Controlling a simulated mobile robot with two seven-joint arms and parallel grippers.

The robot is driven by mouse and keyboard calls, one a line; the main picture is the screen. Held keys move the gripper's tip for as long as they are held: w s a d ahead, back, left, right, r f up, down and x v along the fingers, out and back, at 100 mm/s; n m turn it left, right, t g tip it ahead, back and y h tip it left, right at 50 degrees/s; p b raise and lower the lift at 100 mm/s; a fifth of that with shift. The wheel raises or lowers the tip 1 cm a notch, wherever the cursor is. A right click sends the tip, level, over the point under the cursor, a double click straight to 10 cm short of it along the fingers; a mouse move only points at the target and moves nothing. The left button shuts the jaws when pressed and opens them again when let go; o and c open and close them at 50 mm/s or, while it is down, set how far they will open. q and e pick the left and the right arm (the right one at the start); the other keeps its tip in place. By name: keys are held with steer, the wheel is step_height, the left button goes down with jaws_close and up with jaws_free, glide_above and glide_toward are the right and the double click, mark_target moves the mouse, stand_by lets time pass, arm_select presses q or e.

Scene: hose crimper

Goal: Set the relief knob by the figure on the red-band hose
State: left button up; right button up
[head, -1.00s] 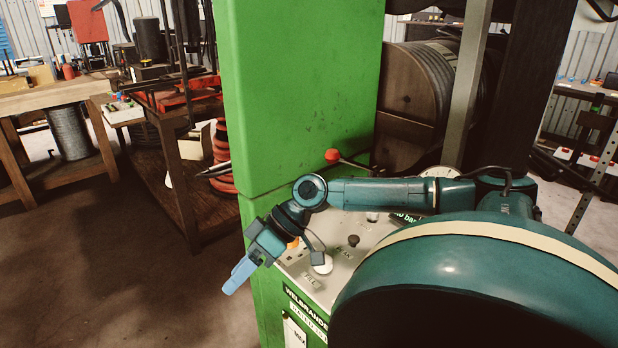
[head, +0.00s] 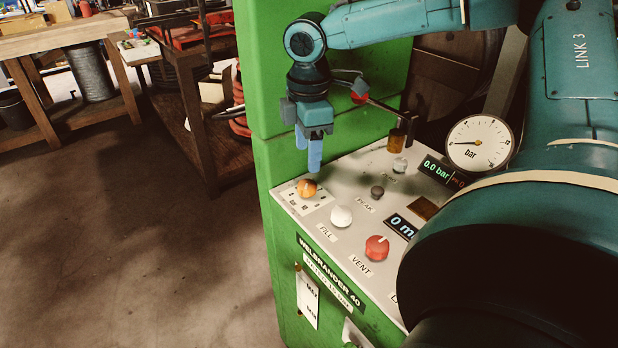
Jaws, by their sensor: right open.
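An orange knob (head: 306,189) with a printed scale around it sits at the left corner of the grey control panel (head: 318,220). The scale seems to read "bar"; its figures are too small to read. My right gripper (head: 309,160) is open and empty, its blue fingers pointing down just above the knob, apparently apart from it. I see no red-band hose. My left gripper is not in view.
The panel also carries a white FILL button (head: 341,216), a red VENT knob (head: 377,248), a dark PEAK button (head: 377,192), displays and a bar gauge (head: 480,143). A red-ball lever (head: 359,97) stands behind my gripper. Open floor lies left.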

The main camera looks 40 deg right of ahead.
mark_target(307, 184)
step_height(307, 184, down, 8)
steer(key=shift+w+d+r, duration=0.1)
steer(key=shift+w+d, duration=0.05)
steer(key=shift+c, duration=0.3)
steer(key=c, duration=0.9)
